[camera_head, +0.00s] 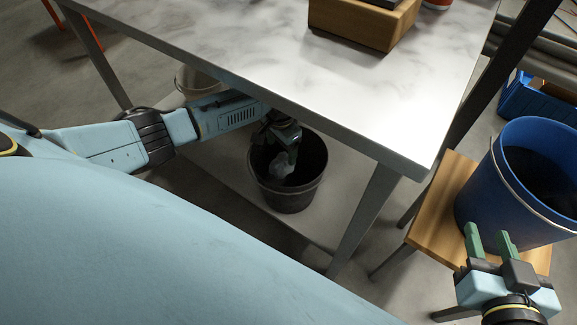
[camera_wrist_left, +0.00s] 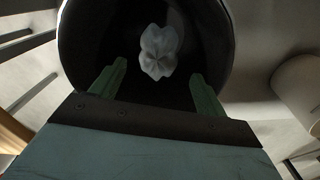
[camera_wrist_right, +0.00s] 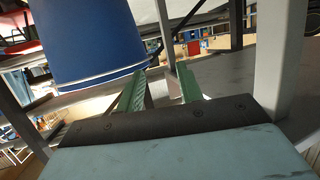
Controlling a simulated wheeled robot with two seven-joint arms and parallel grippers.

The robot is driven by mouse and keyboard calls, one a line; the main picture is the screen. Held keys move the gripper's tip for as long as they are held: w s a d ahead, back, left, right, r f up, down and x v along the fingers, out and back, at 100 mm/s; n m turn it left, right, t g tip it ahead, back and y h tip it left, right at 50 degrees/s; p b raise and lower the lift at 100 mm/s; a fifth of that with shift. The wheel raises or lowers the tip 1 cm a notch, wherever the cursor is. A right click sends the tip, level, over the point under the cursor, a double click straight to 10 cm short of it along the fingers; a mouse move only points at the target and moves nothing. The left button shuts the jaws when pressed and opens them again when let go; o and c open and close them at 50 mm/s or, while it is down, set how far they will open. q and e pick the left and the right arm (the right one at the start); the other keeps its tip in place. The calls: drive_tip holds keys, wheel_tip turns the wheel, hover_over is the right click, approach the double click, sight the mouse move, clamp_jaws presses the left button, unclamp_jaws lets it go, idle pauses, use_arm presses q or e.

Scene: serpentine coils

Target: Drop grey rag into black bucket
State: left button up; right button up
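The black bucket (camera_head: 292,198) stands on the low shelf under the table. The grey rag (camera_head: 281,168) shows crumpled within the bucket's opening; in the left wrist view the rag (camera_wrist_left: 158,52) appears against the dark inside, beyond my fingertips. I cannot tell whether it rests on the bottom. My left gripper (camera_head: 289,146) is over the bucket's mouth, pointing down, its green fingers spread apart with nothing between them in the wrist view. My right gripper (camera_head: 488,236) is open and empty, in front of the blue bucket at the right.
The marble-topped table (camera_head: 230,40) lies above my left forearm, with a wooden box (camera_head: 362,22) on it. A pale bucket (camera_head: 196,82) stands on the shelf behind my left arm. A blue bucket (camera_head: 490,195) sits on a wooden stool (camera_head: 434,225). A table leg (camera_head: 366,215) stands right of the black bucket.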

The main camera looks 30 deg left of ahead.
use_arm(q)
drive_tip(key=shift+o, duration=1)
drive_tip(key=shift+r, duration=0.25)
wheel_tip(320, 180, up, 3)
drive_tip(key=shift+r+p, duration=0.1)
drive_tip(key=shift+p, duration=1)
wheel_tip(320, 180, up, 4)
drive_tip(key=shift+f+p, duration=0.1)
drive_tip(key=shift+p, duration=0.85)
use_arm(e)
drive_tip(key=s+d+f+g+h, duration=0.3)
drive_tip(key=s+d+f+g, duration=0.3)
drive_tip(key=s+f+g, duration=0.4)
drive_tip(key=s, duration=0.2)
drive_tip(key=shift+s+f+m+g, duration=0.15)
drive_tip(key=shift+s+m+g, duration=0.2)
drive_tip(key=shift+m+g, duration=0.05)
